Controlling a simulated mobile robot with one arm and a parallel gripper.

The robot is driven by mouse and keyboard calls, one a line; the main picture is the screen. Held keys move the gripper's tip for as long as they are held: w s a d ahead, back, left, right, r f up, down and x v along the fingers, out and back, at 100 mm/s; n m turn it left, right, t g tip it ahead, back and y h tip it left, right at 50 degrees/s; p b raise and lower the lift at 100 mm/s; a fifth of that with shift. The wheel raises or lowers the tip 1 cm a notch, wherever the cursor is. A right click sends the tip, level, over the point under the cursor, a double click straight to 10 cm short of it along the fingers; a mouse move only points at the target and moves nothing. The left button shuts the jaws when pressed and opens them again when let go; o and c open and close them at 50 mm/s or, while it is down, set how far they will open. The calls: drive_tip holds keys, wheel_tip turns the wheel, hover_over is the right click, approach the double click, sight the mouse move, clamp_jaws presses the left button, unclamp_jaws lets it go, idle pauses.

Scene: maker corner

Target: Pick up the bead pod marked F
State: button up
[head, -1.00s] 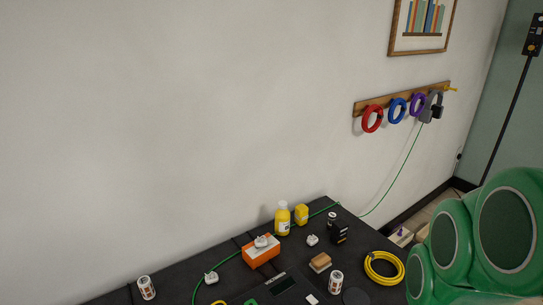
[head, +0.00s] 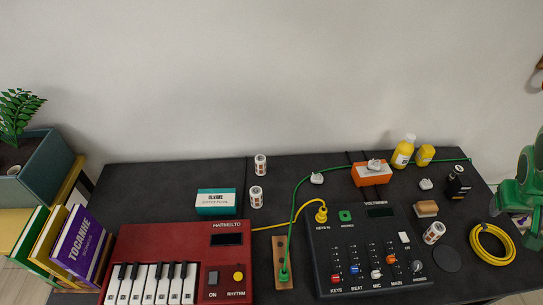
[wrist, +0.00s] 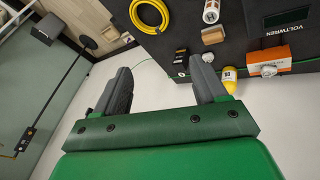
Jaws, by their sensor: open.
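Several small white cylinders with brown-orange markings, which look like bead pods, stand on the dark table. One pod (head: 260,165) is at the back, a second pod (head: 256,197) is just in front of it, and a third pod (head: 434,233) is right of the mixer. A pod (wrist: 211,11) also shows at the top of the wrist view. The letters are too small to read, so I cannot tell which is F. My gripper (wrist: 160,78) is open and empty, its grey fingers wide apart, away from the pods.
A mixer (head: 365,258), red keyboard (head: 180,240) and teal box (head: 215,202) occupy the table (head: 150,192). Orange box (head: 372,176), yellow bottle (head: 403,152), wooden block (head: 426,208) and coiled yellow cable (head: 491,244) crowd the right. A green cable (head: 301,190) crosses the table.

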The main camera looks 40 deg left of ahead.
drive_tip(key=w+a+f+n+t+y, duration=0.2)
drive_tip(key=w+a+f, duration=0.1)
drive_tip(key=w+a, duration=0.6)
drive_tip(key=w+a+f+n+t+y, duration=0.2)
drive_tip(key=w+a+f+n, duration=0.1)
drive_tip(key=w+a, duration=0.6)
drive_tip(key=a+f+n+y, duration=0.2)
drive_tip(key=a+f+y, duration=0.15)
drive_tip(key=a, duration=0.85)
drive_tip(key=n+g+y, duration=0.7)
drive_tip(key=g+y, duration=0.1)
drive_tip(key=g, duration=0.2)
approach(257, 158)
drive_tip(key=a+f, duration=0.1)
drive_tip(key=w+a+f, duration=0.1)
drive_tip(key=shift+w+a+f, duration=0.1)
drive_tip(key=shift+a, duration=0.25)
drive_tip(key=shift+x, duration=1.2)
drive_tip(key=shift+s+x, duration=0.15)
drive_tip(key=shift+x, duration=1.15)
drive_tip(key=shift+s+x, duration=0.15)
drive_tip(key=shift+x, duration=1.2)
drive_tip(key=c, duration=1.1)
